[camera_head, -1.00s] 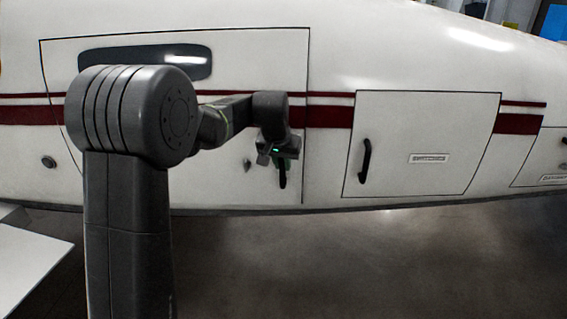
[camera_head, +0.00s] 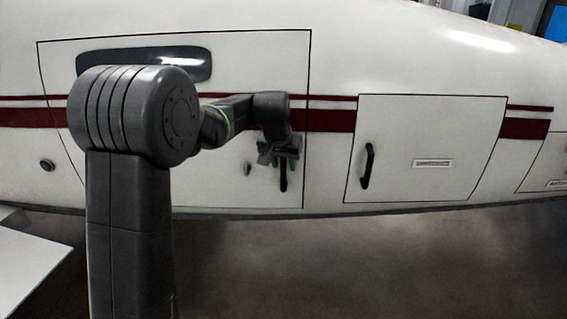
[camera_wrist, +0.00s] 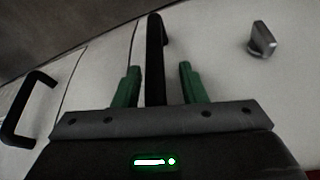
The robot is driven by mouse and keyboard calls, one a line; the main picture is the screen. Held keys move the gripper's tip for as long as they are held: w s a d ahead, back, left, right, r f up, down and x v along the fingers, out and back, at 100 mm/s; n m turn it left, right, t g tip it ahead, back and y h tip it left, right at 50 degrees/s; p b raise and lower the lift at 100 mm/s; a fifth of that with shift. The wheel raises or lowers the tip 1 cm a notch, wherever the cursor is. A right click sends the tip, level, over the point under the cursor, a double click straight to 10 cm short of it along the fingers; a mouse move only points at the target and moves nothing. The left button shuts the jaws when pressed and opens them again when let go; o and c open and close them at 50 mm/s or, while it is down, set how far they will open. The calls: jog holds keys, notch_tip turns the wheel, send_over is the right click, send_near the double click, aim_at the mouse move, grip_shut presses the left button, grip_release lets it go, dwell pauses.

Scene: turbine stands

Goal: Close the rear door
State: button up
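A large white door (camera_head: 235,75) with a dark window lies in the aircraft's side and looks flush with it. Its upright black handle (camera_head: 283,178) is near its right edge. A smaller white hatch (camera_head: 430,130) with a black handle (camera_head: 367,165) is to the right; it also looks flush. I cannot tell which one is the rear door. My gripper (camera_head: 280,162) is at the large door's handle. In the wrist view, the green fingers of my gripper (camera_wrist: 159,68) are apart, one on each side of the black handle (camera_wrist: 155,55), with gaps visible.
A small metal latch (camera_wrist: 262,40) sits beside the handle in the wrist view. A white flat panel (camera_head: 30,265) is at the lower left. The dark floor (camera_head: 380,265) below the aircraft is clear. My arm hides part of the large door.

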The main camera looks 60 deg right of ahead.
jog(key=b+v, duration=0.1)
jog(key=v, duration=1.3)
jog(key=shift+b, duration=0.35)
jog(key=shift+f, duration=0.1)
